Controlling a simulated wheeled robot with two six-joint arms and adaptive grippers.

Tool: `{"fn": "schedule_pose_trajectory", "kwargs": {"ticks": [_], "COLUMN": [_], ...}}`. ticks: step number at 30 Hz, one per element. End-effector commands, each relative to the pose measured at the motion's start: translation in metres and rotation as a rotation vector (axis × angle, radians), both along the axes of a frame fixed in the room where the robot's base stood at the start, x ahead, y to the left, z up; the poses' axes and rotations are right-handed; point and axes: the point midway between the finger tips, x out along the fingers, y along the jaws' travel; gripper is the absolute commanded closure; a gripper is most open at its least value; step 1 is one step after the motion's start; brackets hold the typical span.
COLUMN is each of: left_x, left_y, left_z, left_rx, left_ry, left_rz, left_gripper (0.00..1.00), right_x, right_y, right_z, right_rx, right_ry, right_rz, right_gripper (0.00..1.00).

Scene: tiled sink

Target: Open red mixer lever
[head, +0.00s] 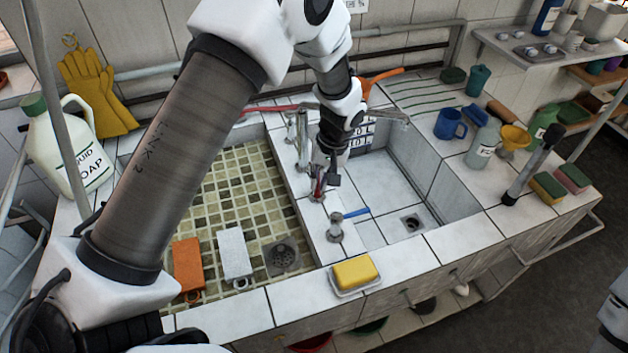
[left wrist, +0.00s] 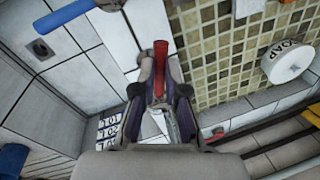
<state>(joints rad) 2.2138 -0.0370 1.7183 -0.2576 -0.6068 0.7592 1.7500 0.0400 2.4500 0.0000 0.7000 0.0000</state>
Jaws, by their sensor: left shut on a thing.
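The red mixer lever (head: 317,184) sits on a short metal post on the tiled divider between the two basins. In the left wrist view the red lever (left wrist: 160,62) stands between the two fingers. My left gripper (head: 325,179) reaches down over the divider and is shut on the red lever; it also shows in the left wrist view (left wrist: 160,90). The gripper partly hides the lever and its post in the head view. My right gripper is out of view.
A blue lever (head: 355,212) on a metal post stands just in front. Metal taps (head: 301,140) rise behind. A yellow sponge (head: 355,272) lies on the front rim. An orange brick-like block (head: 187,266) and a white one (head: 234,252) lie in the left basin.

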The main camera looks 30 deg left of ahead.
Motion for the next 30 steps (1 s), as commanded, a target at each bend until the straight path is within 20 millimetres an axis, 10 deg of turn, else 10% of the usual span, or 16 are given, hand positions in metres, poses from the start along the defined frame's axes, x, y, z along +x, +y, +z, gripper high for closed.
{"fn": "schedule_pose_trajectory", "kwargs": {"ticks": [26, 28, 30], "left_x": [0.0004, 0.0006, 0.0015], "left_y": [-0.008, -0.0079, -0.0079], "left_z": [-0.0072, -0.0074, -0.0064], "left_rx": [0.0, 0.0, 0.0], "left_ry": [0.018, 0.018, 0.015], "left_rz": [0.185, 0.185, 0.184], "left_gripper": [1.0, 0.67, 0.61], "right_x": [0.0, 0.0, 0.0], "right_y": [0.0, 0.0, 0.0], "right_z": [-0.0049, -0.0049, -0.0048], "right_rx": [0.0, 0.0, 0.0], "right_ry": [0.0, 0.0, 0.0], "right_rz": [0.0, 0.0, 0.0], "right_gripper": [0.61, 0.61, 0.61]}}
